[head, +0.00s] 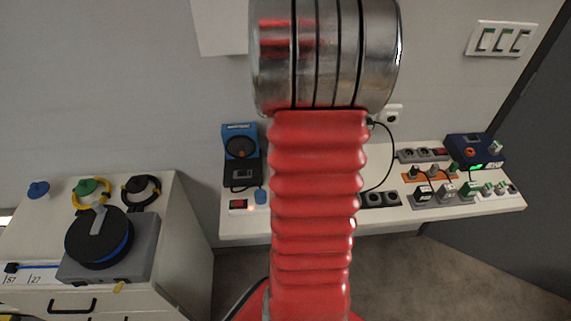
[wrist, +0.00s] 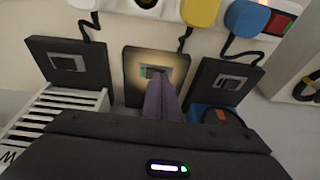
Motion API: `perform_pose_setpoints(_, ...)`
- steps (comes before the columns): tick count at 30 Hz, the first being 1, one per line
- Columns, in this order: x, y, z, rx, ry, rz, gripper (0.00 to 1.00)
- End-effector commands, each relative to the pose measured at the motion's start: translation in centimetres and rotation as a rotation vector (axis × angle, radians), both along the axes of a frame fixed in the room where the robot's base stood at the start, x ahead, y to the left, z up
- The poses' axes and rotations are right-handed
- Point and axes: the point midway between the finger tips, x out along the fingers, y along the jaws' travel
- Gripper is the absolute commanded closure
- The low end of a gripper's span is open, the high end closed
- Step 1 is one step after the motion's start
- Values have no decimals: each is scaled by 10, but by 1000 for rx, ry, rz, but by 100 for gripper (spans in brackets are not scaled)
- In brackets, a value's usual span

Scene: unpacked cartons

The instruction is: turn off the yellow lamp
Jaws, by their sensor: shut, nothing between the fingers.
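A yellow lamp (wrist: 200,12), a rounded block, sits at the top of the wrist view. A cord runs from it down to the middle black switch plate (wrist: 134,90). That plate has a small grey switch (wrist: 144,72) with a green part, and a warm yellow glow lies around it. My gripper (wrist: 155,82) shows as purple fingers, shut with nothing between them. Their tips are at the lower edge of the switch and hide part of it; contact cannot be told. In the head view my red arm hides the gripper and the yellow lamp.
Black switch plates stand left (wrist: 68,62) and right (wrist: 222,84) of the middle one. A blue block (wrist: 246,16) is beside the yellow lamp. A white slatted piece (wrist: 62,105) is at lower left. In the head view, sockets and plugs (head: 445,190) crowd the right of the white shelf (head: 240,228).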

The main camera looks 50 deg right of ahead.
Motion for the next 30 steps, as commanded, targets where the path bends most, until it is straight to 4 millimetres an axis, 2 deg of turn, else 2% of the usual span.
perform_pose_setpoints(12,8,9,-15,6,1,1,100)
perform_pose_setpoints(21,9,11,-16,6,3,5,100)
perform_pose_setpoints(30,2,5,-14,7,3,3,100)
